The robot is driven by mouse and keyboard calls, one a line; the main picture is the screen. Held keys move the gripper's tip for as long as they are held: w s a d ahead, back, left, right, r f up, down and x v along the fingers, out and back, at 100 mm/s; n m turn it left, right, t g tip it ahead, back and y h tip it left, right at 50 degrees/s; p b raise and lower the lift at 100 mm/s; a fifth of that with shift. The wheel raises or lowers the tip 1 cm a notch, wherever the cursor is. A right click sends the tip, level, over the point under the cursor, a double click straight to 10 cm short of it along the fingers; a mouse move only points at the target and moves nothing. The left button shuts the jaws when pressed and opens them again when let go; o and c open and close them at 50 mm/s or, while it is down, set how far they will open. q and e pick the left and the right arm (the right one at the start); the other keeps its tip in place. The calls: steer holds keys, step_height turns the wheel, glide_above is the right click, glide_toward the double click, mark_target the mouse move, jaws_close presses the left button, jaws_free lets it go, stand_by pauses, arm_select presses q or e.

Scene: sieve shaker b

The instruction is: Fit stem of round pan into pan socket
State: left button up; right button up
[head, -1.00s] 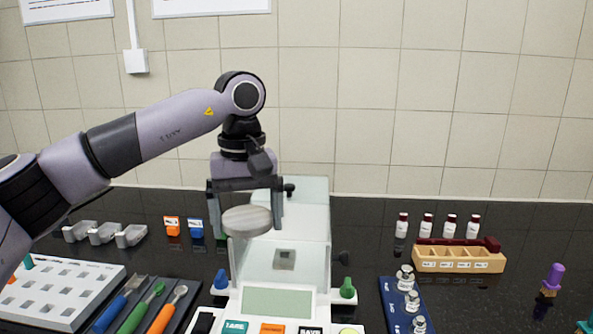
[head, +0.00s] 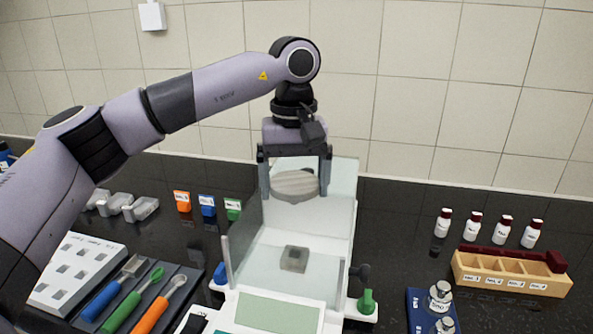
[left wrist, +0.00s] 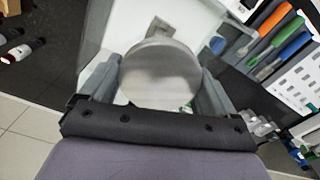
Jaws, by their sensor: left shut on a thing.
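The round pan (head: 296,186) is a grey metal disc, held by my left gripper (head: 295,185) between its two fingers, above the white balance. It also shows between the fingers in the left wrist view (left wrist: 160,76). The pan's stem is hidden beneath the disc. The pan socket (head: 294,259) is a small grey square block on the floor of the balance's clear-walled chamber. The pan is above and apart from the socket. In the left wrist view the socket (left wrist: 159,28) shows just beyond the disc's edge. My right gripper is not in view.
Clear chamber walls (head: 243,228) stand around the socket. Left are a tool tray (head: 140,300), a white holed rack (head: 75,270) and small labelled blocks (head: 207,206). Right are a blue weight tray (head: 420,305), a wooden rack (head: 512,272) and several bottles (head: 474,226).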

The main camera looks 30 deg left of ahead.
arm_select(q)
step_height(320, 180, down, 8)
steer(key=b, duration=0.3)
steer(key=shift+f, duration=0.1)
steer(key=shift+f+b, duration=0.8)
steer(key=shift+f, duration=0.55)
steer(key=shift+f+b, duration=0.75)
steer(key=shift+f, duration=0.65)
stand_by(1.2)
steer(key=o, duration=0.8)
